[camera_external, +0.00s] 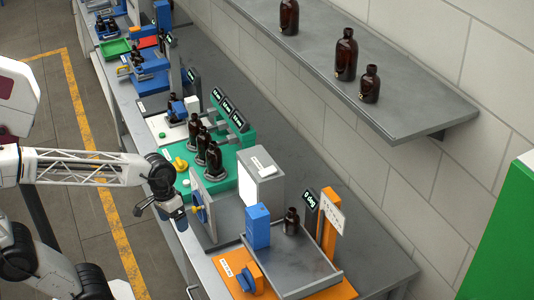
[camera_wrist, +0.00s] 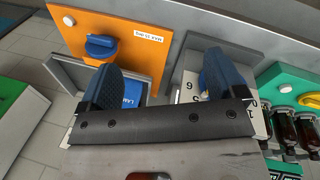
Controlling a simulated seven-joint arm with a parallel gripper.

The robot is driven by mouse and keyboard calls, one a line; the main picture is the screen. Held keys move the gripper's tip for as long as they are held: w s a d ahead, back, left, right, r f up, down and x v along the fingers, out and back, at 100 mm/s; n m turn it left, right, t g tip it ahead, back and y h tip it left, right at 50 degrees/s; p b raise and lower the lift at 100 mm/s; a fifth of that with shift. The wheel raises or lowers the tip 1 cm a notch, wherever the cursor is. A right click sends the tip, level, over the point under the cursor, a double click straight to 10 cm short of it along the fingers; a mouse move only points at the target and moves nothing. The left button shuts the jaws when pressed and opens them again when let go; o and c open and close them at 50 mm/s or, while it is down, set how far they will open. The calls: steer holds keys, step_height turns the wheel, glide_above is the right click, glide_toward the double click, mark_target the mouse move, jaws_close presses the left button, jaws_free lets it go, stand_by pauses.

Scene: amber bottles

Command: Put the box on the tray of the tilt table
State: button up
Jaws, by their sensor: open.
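The blue box (camera_external: 257,227) stands upright at the left end of the grey tray (camera_external: 312,272) of the tilt table. I cannot tell for sure whether it rests on the tray or just beside it. A blue labelled face, likely this box (camera_wrist: 133,93), shows partly behind a finger in the wrist view. The tilt table has an orange base (camera_wrist: 130,28) with a blue knob. A small amber bottle (camera_external: 291,222) stands at the tray's back. My gripper (camera_external: 172,214) is open and empty, left of the tray and apart from the box; its fingers also show in the wrist view (camera_wrist: 168,85).
A white box-shaped device (camera_external: 261,183) stands behind the blue box. A green station (camera_external: 222,173) with several amber bottles is farther back. A wall shelf (camera_external: 405,112) holds three bottles.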

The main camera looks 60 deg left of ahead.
steer(key=s+m, duration=0.1)
steer(key=s+a+f+m+t+y, duration=0.1)
steer(key=s, duration=0.1)
steer(key=s+m+y, duration=0.1)
steer(key=m, duration=0.1)
steer(key=shift+s+a+f+t, duration=0.15)
steer(key=shift+s+f+t, duration=0.15)
steer(key=shift+s, duration=0.1)
stand_by(0.9)
